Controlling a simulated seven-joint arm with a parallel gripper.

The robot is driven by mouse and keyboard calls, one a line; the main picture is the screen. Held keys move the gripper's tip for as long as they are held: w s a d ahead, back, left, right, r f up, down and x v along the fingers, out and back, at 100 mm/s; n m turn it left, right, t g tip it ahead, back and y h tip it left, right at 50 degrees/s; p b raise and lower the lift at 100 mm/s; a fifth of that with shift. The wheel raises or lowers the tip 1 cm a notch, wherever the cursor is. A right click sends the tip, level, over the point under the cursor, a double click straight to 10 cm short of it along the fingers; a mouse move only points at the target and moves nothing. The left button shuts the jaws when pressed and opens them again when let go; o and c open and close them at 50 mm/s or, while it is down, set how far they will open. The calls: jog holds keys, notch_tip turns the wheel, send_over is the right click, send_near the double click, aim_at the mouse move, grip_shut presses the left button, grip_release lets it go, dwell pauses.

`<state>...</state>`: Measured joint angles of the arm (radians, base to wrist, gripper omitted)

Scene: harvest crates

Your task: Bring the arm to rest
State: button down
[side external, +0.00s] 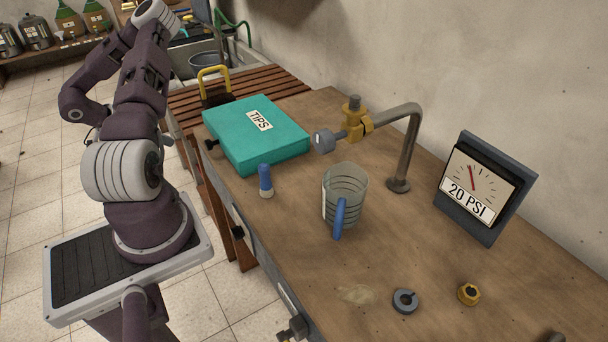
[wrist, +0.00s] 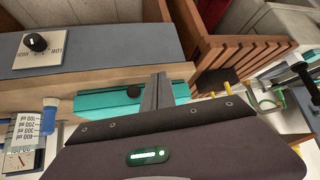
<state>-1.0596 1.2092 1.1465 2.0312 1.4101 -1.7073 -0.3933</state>
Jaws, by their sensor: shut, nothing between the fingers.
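My gripper (wrist: 158,88) shows in the wrist view with its two fingers together and nothing between them. It is in the air, away from the bench items. In the side external view my arm stands folded upright at the left, off the workbench (side external: 420,270). Its upper end reaches the top edge of that picture, and I cannot make out the fingers there. No object is touching the fingers.
On the bench are a teal TIPS case (side external: 240,132), a blue-capped vial (side external: 265,182), a clear jug (side external: 350,190), a bent pipe with valve (side external: 412,130), a gauge (side external: 480,190), a grey ring (side external: 405,301) and a brass knob (side external: 468,294). A slatted bench (side external: 270,84) stands behind.

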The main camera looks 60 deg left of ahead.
jog(key=w+a+r+y, duration=0.4)
jog(key=w+r+y, duration=0.2)
jog(key=w+r, duration=1)
jog(key=w+d+r+n+h, duration=0.1)
jog(key=w+d+r, duration=0.2)
jog(key=d, duration=0.3)
jog(key=w+d+r+n, duration=0.1)
jog(key=w+d+r, duration=0.2)
jog(key=d, duration=0.2)
jog(key=s+d+r+m+h, duration=0.1)
jog(key=s+d+r+h, duration=0.15)
jog(key=d, duration=1.35)
jog(key=s+d+m+g+h, duration=0.1)
jog(key=s+d+m+h, duration=0.1)
jog(key=s+d, duration=0.4)
jog(key=s+d+m+g+h, duration=0.1)
jog(key=s+d+m+h, duration=0.1)
jog(key=s+d, duration=0.5)
jog(key=d+h, duration=0.1)
jog(key=d, duration=0.3)
jog(key=shift+d+f, duration=0.35)
jog(key=shift+f, duration=0.05)
